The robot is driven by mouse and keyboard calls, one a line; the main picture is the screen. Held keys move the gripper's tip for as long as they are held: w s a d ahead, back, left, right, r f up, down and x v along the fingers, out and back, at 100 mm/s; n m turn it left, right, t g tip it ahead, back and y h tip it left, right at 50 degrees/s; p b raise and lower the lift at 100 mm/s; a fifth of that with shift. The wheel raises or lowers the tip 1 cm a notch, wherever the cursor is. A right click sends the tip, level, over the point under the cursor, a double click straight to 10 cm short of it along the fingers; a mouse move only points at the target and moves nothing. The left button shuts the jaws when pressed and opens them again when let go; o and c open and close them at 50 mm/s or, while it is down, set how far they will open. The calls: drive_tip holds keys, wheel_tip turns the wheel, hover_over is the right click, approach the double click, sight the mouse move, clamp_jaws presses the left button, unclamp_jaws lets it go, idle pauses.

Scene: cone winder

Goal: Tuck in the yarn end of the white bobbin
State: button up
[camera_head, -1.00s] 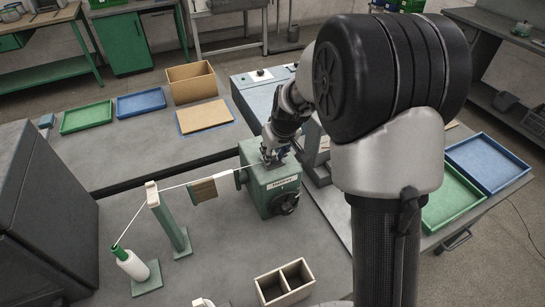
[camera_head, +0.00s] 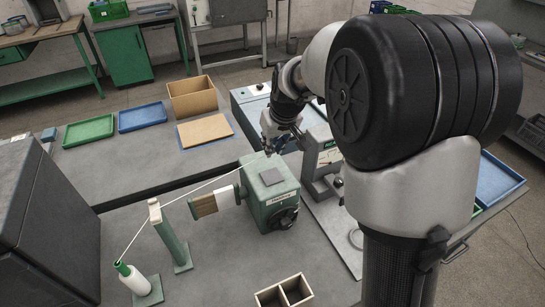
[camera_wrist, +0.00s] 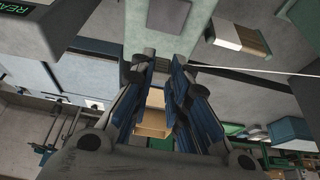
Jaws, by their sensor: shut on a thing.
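My gripper is above and behind the green winder box (camera_head: 268,196), shut on the yarn; the fingertips are too small there to see the grip. In the wrist view, the yarn (camera_wrist: 255,70) runs rightward from my fingertips (camera_wrist: 157,63). A tan-and-white cylinder (camera_head: 212,201) sits at the winder's left side.
A grey instrument (camera_head: 322,160) stands right of the winder. A two-compartment wooden box (camera_head: 285,291) is at the front. A tan board (camera_head: 204,131), a cardboard box (camera_head: 193,97) and trays lie on the back table. A dark cabinet (camera_head: 45,225) bounds the left.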

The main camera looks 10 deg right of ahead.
wheel_tip(320, 180, up, 13)
drive_tip(key=p, duration=0.4)
drive_tip(key=shift+p, duration=0.4)
